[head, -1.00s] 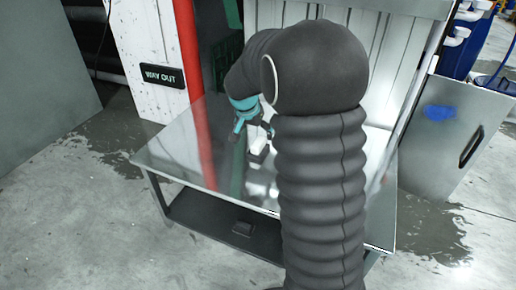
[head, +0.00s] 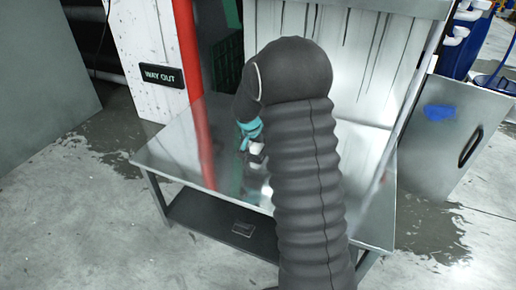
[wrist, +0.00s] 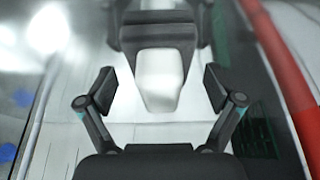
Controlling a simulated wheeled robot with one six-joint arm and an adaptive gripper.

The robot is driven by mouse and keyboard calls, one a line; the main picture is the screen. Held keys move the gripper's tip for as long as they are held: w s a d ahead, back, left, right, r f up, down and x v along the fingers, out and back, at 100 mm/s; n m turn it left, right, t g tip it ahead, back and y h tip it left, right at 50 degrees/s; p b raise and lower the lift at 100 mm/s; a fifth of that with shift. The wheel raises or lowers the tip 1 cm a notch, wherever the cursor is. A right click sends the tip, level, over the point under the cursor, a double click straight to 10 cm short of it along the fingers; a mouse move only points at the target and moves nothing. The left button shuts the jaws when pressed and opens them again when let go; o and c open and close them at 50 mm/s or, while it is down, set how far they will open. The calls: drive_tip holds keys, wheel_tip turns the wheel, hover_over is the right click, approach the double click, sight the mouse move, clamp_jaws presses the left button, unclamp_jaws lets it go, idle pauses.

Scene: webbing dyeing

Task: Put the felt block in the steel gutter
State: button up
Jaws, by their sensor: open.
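My gripper (head: 254,157) is low over the shiny steel table (head: 168,157), partly hidden behind my dark arm. In the wrist view my gripper (wrist: 160,88) is open, one finger on each side of a whitish block (wrist: 160,72), which looks like the felt block. The block lies between or just past the fingertips, with gaps showing on both sides. In the head view a small pale patch at the gripper (head: 257,148) seems to be the block. I cannot pick out the steel gutter for certain; my arm hides part of the table.
A red post (head: 190,75) and a white panel with a WAY OUT sign (head: 161,76) stand at the table's back left. A streaked white panel (head: 340,60) rises behind the table. A small dark item (head: 243,229) lies on the lower shelf. The table's left part is clear.

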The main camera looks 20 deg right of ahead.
drive_tip(key=c, duration=1.4)
drive_tip(key=shift+r, duration=0.1)
